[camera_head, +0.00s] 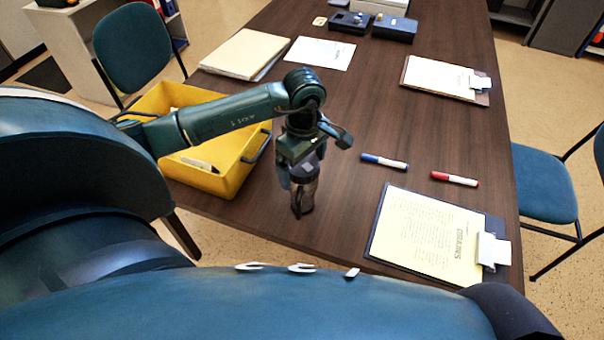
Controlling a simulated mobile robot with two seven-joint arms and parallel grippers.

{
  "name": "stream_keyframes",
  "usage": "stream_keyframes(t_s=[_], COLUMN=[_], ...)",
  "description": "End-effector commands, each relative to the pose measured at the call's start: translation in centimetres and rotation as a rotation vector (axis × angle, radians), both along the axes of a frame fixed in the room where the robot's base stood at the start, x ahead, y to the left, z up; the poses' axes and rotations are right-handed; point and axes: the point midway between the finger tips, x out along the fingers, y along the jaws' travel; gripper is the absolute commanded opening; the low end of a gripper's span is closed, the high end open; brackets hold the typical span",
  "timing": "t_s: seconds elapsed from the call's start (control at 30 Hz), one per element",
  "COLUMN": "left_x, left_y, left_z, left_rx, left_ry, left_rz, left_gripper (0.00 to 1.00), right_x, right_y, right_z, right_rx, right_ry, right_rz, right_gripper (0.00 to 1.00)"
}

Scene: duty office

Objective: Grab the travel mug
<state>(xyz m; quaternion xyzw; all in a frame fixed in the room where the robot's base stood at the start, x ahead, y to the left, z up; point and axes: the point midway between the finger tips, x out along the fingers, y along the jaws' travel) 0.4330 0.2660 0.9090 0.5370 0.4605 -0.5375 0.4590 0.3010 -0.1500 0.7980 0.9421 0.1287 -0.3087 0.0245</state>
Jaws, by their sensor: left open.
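My left gripper (301,180) points down over the dark wooden table, just right of the yellow bin, and its jaws are open. A dark upright shape, apparently the travel mug (304,196), shows at and below the fingers. The gripper hides most of it, and I cannot tell whether the fingers touch it. No other mug shows on the table. My right gripper is not in view.
A yellow bin (231,178) stands left of the gripper. A blue marker (384,161), a red marker (455,179) and a clipboard (425,235) lie to the right. Folders (244,53) and a far clipboard (440,78) lie further back. The table's middle is clear.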

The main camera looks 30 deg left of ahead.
Motion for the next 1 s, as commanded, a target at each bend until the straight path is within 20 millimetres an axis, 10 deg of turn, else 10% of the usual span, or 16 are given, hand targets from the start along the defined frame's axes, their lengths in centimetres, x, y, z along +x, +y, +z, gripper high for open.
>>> stream_keyframes(t_s=[0.4,1.0], left_x=[0.0,0.0], left_y=[0.0,0.0], left_z=[-2.0,-1.9], left_rx=[0.000,0.000], left_ry=[-0.002,-0.002], left_rz=[0.000,0.000], left_gripper=[0.93,0.44], right_x=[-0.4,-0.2], right_y=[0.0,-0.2], right_z=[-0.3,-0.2], right_rx=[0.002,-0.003], right_ry=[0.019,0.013], right_rz=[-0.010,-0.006], right_gripper=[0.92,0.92])
